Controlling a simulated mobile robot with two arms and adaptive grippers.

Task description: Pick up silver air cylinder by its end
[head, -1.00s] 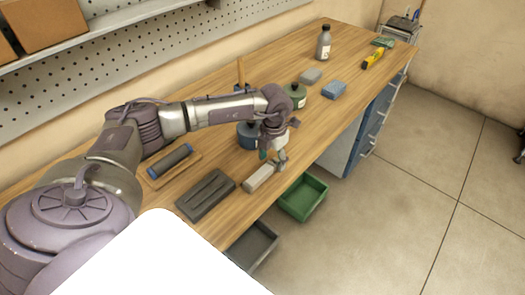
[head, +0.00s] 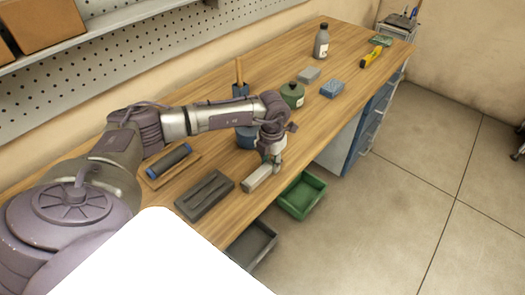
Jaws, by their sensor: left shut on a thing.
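The silver air cylinder (head: 257,179) is a pale grey, block-like piece at the front edge of the wooden bench, right of a dark grooved block. My left gripper (head: 276,166) points down at the cylinder's far right end and is shut on that end. The fingers cover part of it, and the rest sticks out toward the lower left. I cannot tell whether it is clear of the bench top. My right gripper is not in view.
The dark grooved block (head: 205,195) lies close on the left, with a dark roller with blue ends (head: 168,160) behind it. A blue container (head: 246,137) and a green jar (head: 292,94) stand behind the gripper. A green bin (head: 303,195) and a grey bin (head: 252,245) sit below the bench edge.

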